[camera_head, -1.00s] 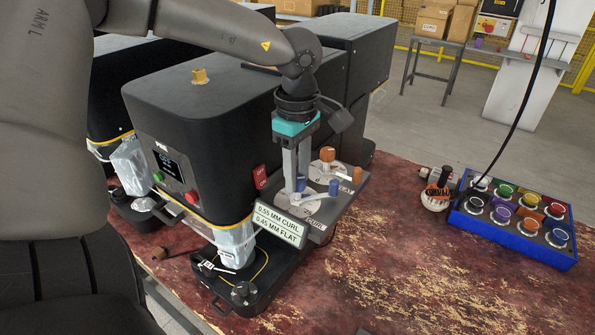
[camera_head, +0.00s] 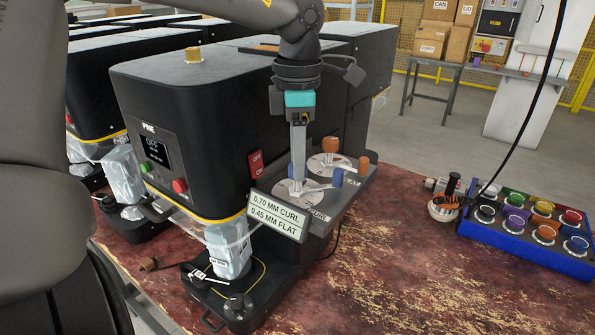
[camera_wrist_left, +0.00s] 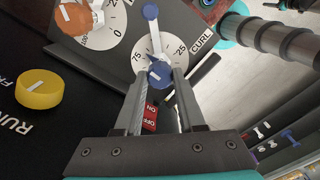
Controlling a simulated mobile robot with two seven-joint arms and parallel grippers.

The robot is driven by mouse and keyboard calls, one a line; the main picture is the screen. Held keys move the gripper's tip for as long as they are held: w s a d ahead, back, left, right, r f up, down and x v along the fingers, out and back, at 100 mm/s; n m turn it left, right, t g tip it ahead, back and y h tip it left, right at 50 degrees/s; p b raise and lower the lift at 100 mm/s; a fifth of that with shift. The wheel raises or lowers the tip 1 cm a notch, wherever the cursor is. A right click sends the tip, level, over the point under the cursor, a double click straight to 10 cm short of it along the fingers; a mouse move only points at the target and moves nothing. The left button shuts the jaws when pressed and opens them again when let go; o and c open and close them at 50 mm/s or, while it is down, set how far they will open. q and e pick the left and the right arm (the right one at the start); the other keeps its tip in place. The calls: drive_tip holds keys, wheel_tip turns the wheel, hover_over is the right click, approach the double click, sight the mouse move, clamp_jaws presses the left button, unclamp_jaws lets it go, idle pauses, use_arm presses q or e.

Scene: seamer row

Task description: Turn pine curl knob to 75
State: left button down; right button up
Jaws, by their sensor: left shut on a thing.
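The PINE seamer (camera_head: 190,130) is the large black machine. The blue curl knob (camera_wrist_left: 158,75) sits on a white dial (camera_wrist_left: 140,50) marked 75 and 25, beside the word CURL. My left gripper (camera_wrist_left: 161,74) is shut on the blue knob from above. In the head view my left gripper (camera_head: 297,178) mostly hides the knob. The knob's white mark slants down-left in the wrist view; the exact value is unclear. A white lever with a blue end (camera_wrist_left: 150,12) reaches over the dial. The readout plate (camera_head: 278,215) reads 0.70 MM CURL, 0.45 MM FLAT. My right gripper is not in view.
An orange knob (camera_head: 330,145) and orange-ended lever (camera_head: 363,166) stand on the neighbouring dial. A red OFF/ON switch (camera_head: 255,163) is on the seamer's side. A blue box of coloured knobs (camera_head: 515,238) stands right. The table (camera_head: 400,270) before it is clear.

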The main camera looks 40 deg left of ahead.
use_arm(q)
drive_tip(key=n+b, duration=0.2)
drive_tip(key=n, duration=0.2)
drive_tip(key=shift+n, duration=0.4)
drive_tip(key=shift+b, duration=0.3)
drive_tip(key=c, duration=0.5)
unclamp_jaws()
drive_tip(key=shift+r, duration=0.15)
wheel_tip(320, 180, up, 15)
drive_tip(key=p, duration=0.2)
idle(0.4)
